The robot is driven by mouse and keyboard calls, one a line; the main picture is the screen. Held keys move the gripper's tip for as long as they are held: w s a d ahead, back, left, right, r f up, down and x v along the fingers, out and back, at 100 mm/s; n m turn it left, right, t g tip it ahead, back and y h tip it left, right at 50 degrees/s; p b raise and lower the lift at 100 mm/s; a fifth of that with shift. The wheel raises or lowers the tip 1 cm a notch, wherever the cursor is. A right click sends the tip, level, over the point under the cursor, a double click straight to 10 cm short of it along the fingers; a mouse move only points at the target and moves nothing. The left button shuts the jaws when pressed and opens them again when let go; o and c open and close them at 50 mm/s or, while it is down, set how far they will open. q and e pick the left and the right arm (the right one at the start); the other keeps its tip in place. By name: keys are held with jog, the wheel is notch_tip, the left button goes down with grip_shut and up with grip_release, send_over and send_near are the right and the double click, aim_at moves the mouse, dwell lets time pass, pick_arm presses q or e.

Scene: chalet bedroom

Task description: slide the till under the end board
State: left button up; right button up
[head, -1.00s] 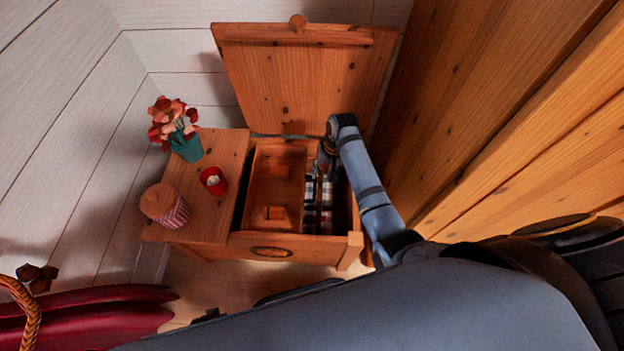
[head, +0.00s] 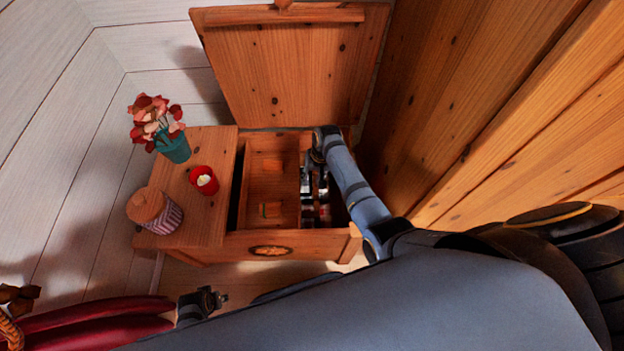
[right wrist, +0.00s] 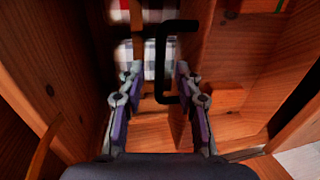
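The till (head: 287,222) is a wooden tray with small wooden blocks inside, set in the left part of the open chest (head: 318,243). The end board (head: 215,222) is the flat wooden top on the chest's left, beside the till. My right gripper (head: 316,208) is down inside the chest, just right of the till. The right wrist view shows it open (right wrist: 155,88), with a black handle (right wrist: 161,70) between its fingers, apparently on the till's side. Contact is unclear. My left gripper (head: 207,300) is in front of the chest, low in the head view; its fingers are too small to read.
A flower pot (head: 173,147), a red candle cup (head: 204,181) and a striped jar (head: 163,216) stand on the end board. The chest lid (head: 295,75) is raised. Plaid cloth (right wrist: 150,62) lies on the chest floor. A wooden wall (head: 480,110) is close on the right.

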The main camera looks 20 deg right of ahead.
jog(key=shift+f, duration=0.1)
grip_shut()
dwell(0.5)
